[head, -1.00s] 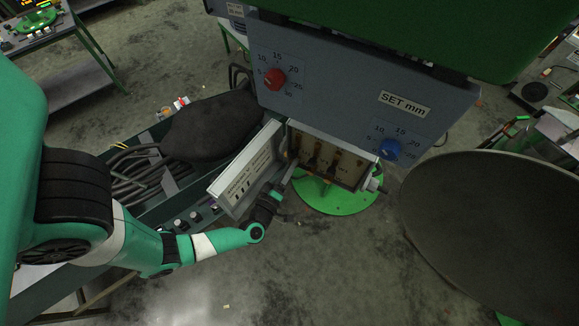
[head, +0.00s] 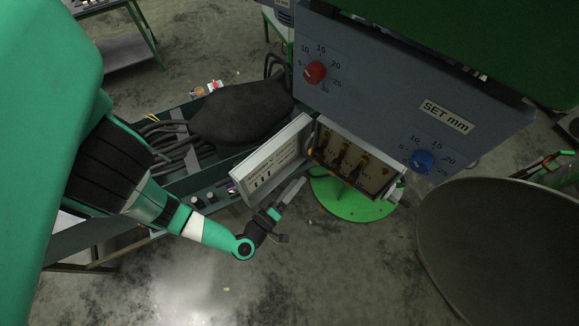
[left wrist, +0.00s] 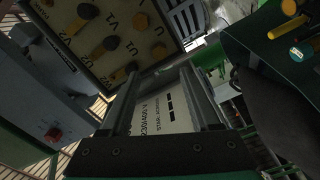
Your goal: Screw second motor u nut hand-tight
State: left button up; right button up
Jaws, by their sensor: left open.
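The open terminal box (head: 313,143) shows its terminal plate (head: 371,176) with dark cable lugs. In the left wrist view the plate (left wrist: 68,38) carries letters such as V1, W2 and part of a U. Several brass hex nuts (left wrist: 159,53) sit on it, some with black and yellow lugs (left wrist: 106,45). I cannot tell which is the second motor U nut, or how tight any is. My left gripper (head: 299,184) is open and empty, below and left of the plate, beside the box lid (head: 275,160). Its fingers also show in the left wrist view (left wrist: 158,72). My right gripper is out of view.
A grey panel with a red knob (head: 315,72) and a blue knob (head: 423,161) overhangs the box. A green trough (head: 200,180) with black cables lies to the left. A large dark disc (head: 500,250) stands at right.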

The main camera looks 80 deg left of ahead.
pick_arm(q)
jog(key=shift+v, duration=1.3)
